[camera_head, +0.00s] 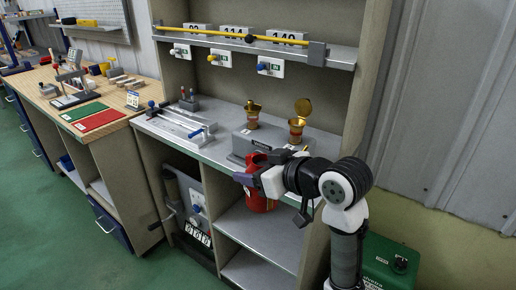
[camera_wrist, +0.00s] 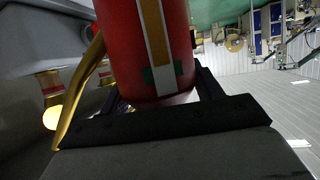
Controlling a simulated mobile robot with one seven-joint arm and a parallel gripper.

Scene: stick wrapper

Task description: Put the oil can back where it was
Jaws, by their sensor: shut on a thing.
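The oil can (camera_head: 262,203) is red and sits in my gripper (camera_head: 256,179), in front of the front edge of the grey worktop. In the wrist view the can (camera_wrist: 145,45) shows as a red body with a white and yellow stripe and a green patch. A curved gold-coloured piece (camera_wrist: 88,85) runs beside it. My gripper's dark fingers lie at the can's sides, shut on it. The can's top is cut off in the wrist view, and my gripper covers its middle in the head view.
Two brass cups with lids, one at the left (camera_head: 253,115) and one at the right (camera_head: 298,122), stand on a grey block (camera_head: 243,145) on the worktop. A clamp fixture (camera_head: 182,125) lies left of it. Open shelves (camera_head: 262,232) are below. A green box (camera_head: 388,262) stands at lower right.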

